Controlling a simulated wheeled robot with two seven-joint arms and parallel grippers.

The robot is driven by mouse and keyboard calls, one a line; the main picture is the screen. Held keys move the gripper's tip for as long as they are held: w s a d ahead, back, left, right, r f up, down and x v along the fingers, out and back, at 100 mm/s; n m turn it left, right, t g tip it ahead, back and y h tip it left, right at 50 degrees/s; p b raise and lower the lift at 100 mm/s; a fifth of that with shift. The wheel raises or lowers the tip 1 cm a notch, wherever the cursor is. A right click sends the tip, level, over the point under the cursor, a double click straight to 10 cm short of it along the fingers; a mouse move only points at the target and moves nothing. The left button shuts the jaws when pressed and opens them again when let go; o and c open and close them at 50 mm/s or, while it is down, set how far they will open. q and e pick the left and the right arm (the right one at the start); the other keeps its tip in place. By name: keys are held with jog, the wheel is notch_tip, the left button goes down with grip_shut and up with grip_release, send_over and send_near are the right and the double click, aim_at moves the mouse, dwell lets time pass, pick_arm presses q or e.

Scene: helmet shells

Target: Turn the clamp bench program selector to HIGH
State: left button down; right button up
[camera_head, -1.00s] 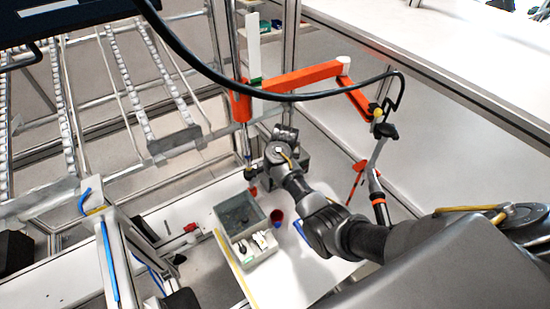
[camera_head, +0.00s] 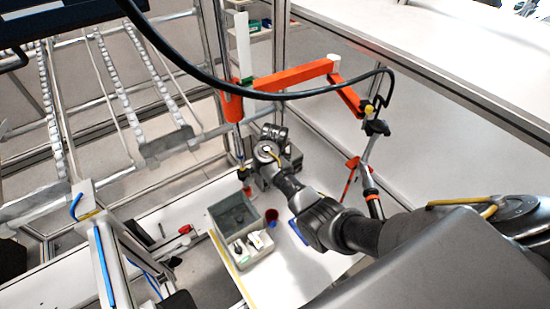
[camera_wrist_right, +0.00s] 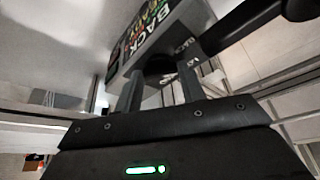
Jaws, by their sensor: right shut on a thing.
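In the right wrist view a grey box (camera_wrist_right: 150,45) carries printed lettering, of which "BACK" and "READY" can be partly read, tilted in the picture. A dark round knob (camera_wrist_right: 157,67) on its face lies between the fingers of my right gripper (camera_wrist_right: 160,82). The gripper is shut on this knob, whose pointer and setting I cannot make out. In the head view my right arm reaches in from the right to the grey box (camera_head: 295,157) at the back of the bench; its wrist hides most of the box and the fingers. My left gripper is not in view.
A grey bin (camera_head: 233,212), a tray of small parts (camera_head: 250,248) and a dark red cup (camera_head: 271,216) stand on the white bench (camera_head: 282,268). An orange jointed arm (camera_head: 290,78) and a black cable (camera_head: 205,75) hang above. A roller rack (camera_head: 110,90) stands left.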

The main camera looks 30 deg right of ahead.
jog(key=m, duration=0.2)
jog(key=m+g+h, duration=0.1)
jog(key=m, duration=0.3)
jog(key=shift+w+a+h, duration=0.25)
jog(key=shift+a+h, duration=0.05)
jog(key=shift+h, duration=0.1)
dwell(0.3)
jog(key=o, duration=1)
jog(key=shift+g, duration=0.3)
